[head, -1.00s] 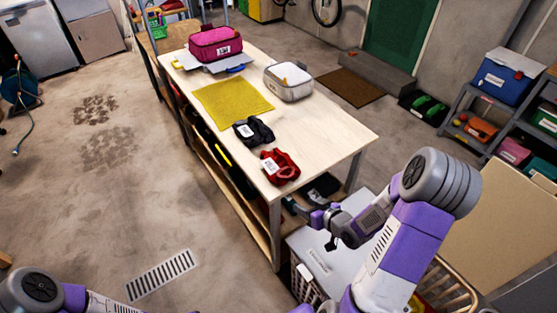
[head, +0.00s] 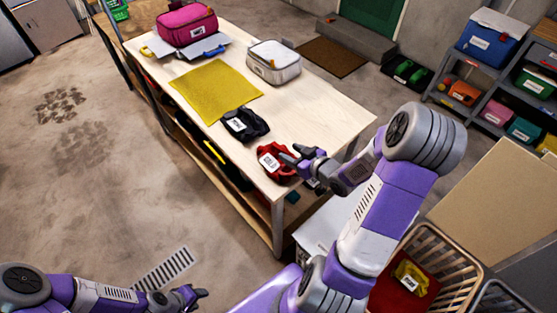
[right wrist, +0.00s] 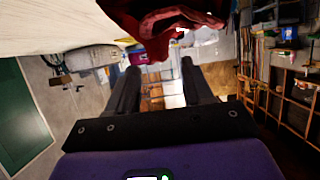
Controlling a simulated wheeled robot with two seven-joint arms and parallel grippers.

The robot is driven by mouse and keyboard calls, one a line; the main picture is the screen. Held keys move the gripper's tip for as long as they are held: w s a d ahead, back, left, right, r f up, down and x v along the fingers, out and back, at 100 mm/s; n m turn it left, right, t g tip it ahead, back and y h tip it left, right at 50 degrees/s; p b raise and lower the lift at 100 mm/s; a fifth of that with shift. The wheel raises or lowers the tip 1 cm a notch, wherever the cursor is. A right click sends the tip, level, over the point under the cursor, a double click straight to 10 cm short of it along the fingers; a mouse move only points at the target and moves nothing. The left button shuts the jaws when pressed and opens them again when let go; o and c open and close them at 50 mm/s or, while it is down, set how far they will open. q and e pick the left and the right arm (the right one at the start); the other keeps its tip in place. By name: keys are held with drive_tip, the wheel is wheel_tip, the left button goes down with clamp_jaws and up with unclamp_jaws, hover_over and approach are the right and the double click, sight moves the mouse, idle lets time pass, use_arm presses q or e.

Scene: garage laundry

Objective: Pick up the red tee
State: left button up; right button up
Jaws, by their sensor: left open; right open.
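The red tee (head: 270,152) is a small folded bundle with a white label, at the near end of the wooden table. My right gripper (head: 297,157) is open at the right side of the tee and overlaps its edge in the head view. In the right wrist view the tee (right wrist: 172,22) hangs in at the top, beyond the open fingers (right wrist: 160,84), and nothing is between them. I cannot tell whether they touch it. My left gripper (head: 193,294) is open and empty, low at the left over the floor.
On the table (head: 325,108) are a black bundle (head: 245,124), a yellow cloth (head: 215,90), a grey case (head: 272,62) and a magenta case (head: 187,25). A laundry basket (head: 447,258) with red and yellow items stands lower right. A shelf rack stands at the right.

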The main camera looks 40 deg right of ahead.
sight(284, 149)
drive_tip(key=x, duration=0.4)
drive_tip(key=shift+b, duration=0.3)
clamp_jaws()
